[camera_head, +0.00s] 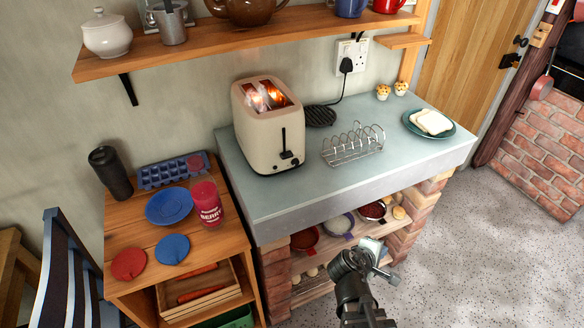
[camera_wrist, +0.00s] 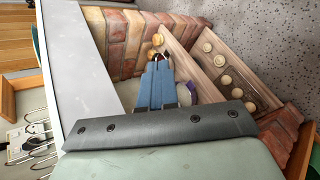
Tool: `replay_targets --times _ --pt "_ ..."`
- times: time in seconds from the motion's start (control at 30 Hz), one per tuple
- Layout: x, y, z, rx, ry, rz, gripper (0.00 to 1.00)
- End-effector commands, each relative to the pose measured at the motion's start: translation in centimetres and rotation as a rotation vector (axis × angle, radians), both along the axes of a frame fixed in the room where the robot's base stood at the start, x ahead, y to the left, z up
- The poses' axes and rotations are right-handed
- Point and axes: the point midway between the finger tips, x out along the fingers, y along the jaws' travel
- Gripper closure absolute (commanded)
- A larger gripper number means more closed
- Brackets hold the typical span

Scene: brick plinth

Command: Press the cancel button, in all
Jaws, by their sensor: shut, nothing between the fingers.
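A cream toaster (camera_head: 268,125) stands upright on the grey worktop, against the wall. Its slots glow orange, with slices inside. A dark lever and small dark controls (camera_head: 287,155) show on its front; I cannot make out which one is the cancel button. My gripper (camera_head: 373,250) is in front of the worktop's front edge, low, to the right of the toaster and well apart from it. In the wrist view its blue fingers (camera_wrist: 159,72) are together and empty, over the shelf opening under the worktop. The toaster is not in the wrist view.
A wire toast rack (camera_head: 353,145) stands right of the toaster; a plate of bread (camera_head: 411,125) and muffins are farther right. A wooden shelf (camera_head: 240,43) overhangs behind. A side table (camera_head: 126,232) with a red jar (camera_head: 207,203) stands left. The worktop's front (camera_head: 330,190) is clear.

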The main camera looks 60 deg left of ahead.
Motion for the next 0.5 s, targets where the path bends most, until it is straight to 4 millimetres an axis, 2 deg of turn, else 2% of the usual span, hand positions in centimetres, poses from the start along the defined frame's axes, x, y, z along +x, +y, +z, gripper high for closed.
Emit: replay_targets --times 0.03,0.2,0.5 --pt "-1.1 1.3 1.1 0.003 -0.024 0.040 1.00" --pt "-4.7 4.9 4.7 0.010 -0.106 0.165 1.00" --pt "-11.8 10.1 11.1 0.031 -0.251 0.365 1.00"
